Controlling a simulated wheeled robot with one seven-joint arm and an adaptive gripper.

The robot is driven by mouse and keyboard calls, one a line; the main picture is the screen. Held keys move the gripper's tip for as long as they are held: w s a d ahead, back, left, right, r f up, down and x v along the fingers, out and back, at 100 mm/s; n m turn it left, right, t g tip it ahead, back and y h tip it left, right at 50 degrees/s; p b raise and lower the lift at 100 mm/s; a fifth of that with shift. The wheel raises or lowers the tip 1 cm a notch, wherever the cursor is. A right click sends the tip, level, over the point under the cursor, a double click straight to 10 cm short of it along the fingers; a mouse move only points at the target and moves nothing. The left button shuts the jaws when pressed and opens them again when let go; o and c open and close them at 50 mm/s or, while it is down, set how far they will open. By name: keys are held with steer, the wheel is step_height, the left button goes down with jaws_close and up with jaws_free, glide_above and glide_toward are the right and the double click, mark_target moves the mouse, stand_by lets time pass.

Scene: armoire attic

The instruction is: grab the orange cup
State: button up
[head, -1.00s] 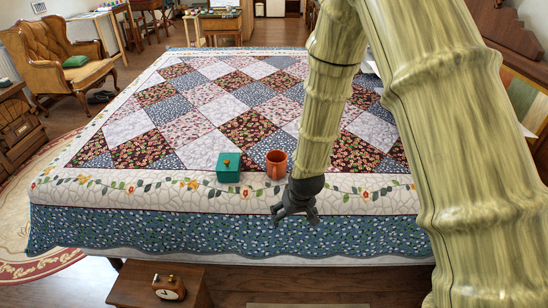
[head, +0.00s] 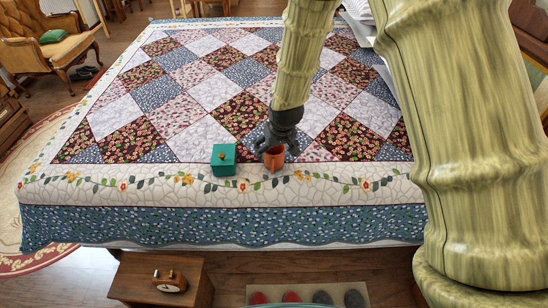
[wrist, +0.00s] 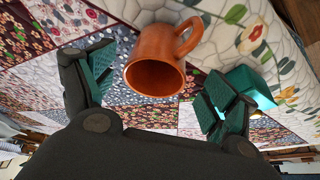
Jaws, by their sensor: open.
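The orange cup (head: 274,159) stands on the quilt near the front edge of the bed, just right of a teal box. My gripper (head: 270,146) is at the cup and hides part of it in the head view. In the wrist view the cup (wrist: 158,60) shows its open mouth and a handle at upper right. It lies ahead of and between my open fingers (wrist: 155,92), with gaps on both sides. I cannot tell from these views whether the fingertips reach past its rim.
The teal box (head: 223,160) stands close to the cup; in the wrist view the box (wrist: 250,88) is right beside the right finger. The quilted bed (head: 130,194) is otherwise clear around them. A small wooden table with a clock (head: 169,281) stands at the front left.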

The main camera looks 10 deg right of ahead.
steer(key=shift+w+p+x, duration=0.15)
steer(key=shift+p+x, duration=0.05)
steer(key=shift+x, duration=1.35)
steer(key=shift+w+p+x, duration=0.15)
steer(key=shift+x, duration=1.4)
steer(key=shift+d+r, duration=0.1)
steer(key=shift+d, duration=0.05)
steer(key=c, duration=1.2)
steer(key=shift+c, duration=0.4)
steer(key=shift+r, duration=0.1)
